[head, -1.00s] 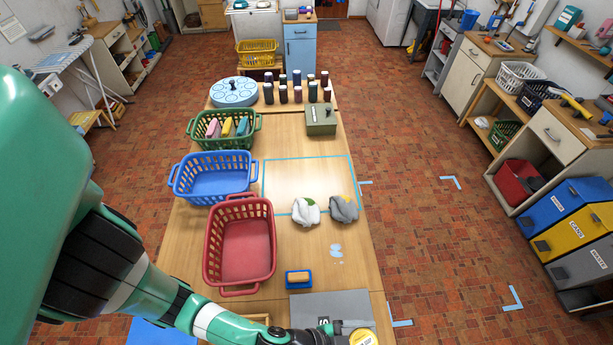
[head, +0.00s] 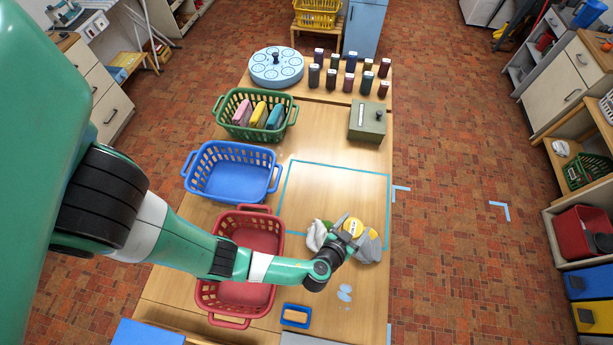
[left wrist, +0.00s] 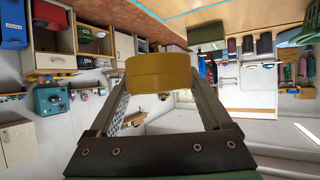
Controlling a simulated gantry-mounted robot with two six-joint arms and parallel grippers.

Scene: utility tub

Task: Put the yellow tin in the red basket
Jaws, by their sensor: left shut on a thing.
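The yellow tin (head: 353,227) is between the fingers of my left gripper (head: 342,233), which is shut on it. It also shows in the left wrist view as a yellow cylinder (left wrist: 162,73) between the fingertips. The red basket (head: 234,317) stands on the table to the left of the gripper, partly hidden under my left arm. The visible part of its inside is empty. My right gripper is not in view.
A blue basket (head: 190,172) and a green basket (head: 228,97) holding several coloured items stand farther back. A white cloth (head: 316,236) and a grey cloth (head: 371,248) lie under the gripper. A blue-framed sponge (head: 296,323) lies in front. The taped square is mostly clear.

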